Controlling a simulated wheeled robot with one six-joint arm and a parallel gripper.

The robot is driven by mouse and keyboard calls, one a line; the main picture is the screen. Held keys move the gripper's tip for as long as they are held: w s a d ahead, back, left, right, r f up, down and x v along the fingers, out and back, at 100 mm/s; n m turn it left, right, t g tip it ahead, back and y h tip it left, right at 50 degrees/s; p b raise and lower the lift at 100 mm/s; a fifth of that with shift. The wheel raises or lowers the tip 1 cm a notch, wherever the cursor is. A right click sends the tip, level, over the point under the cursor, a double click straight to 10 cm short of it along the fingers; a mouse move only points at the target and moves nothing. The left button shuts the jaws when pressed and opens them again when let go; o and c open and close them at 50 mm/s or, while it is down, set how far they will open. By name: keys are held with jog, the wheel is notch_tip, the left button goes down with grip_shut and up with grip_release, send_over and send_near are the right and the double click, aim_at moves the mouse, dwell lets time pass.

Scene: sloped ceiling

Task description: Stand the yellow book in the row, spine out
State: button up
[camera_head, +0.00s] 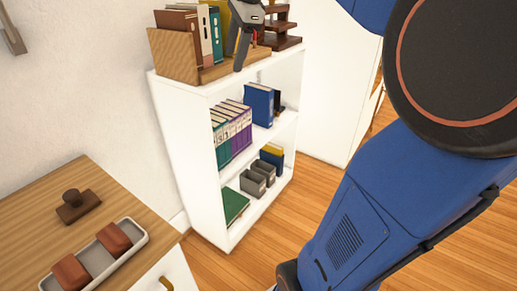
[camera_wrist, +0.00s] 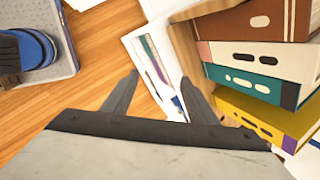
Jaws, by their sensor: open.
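The yellow book (camera_wrist: 270,122) stands at the end of the row beside the teal book (camera_wrist: 260,85), its marked spine showing in the wrist view. It looks slightly angled to the teal book. In the head view the yellow book (camera_head: 231,12) is partly hidden by my gripper. The row stands in a wooden holder (camera_head: 175,55) on top of the white bookcase. My gripper (camera_head: 240,62) is in front of the holder. In the wrist view my gripper (camera_wrist: 163,90) is open, with nothing between its fingers.
Lower shelves of the bookcase (camera_head: 185,150) hold binders (camera_head: 232,130), blue books (camera_head: 260,103) and grey bins (camera_head: 262,172). A dark wooden stand (camera_head: 283,25) is right of the holder. A wooden cabinet (camera_head: 40,215) with a tray (camera_head: 137,240) is at lower left. Open floor lies right.

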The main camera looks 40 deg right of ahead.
jog(key=s+a+f+n, duration=0.4)
jog(key=s+f+n, duration=0.6)
jog(key=s+f, duration=0.2)
jog(key=s+a+f+n, duration=0.4)
jog(key=s+f+n, duration=0.6)
jog(key=f, duration=0.3)
jog(key=shift+s+a+f+n+t+h, duration=0.3)
jog(key=shift+s+a+f+h, duration=0.1)
jog(key=shift+s, duration=0.45)
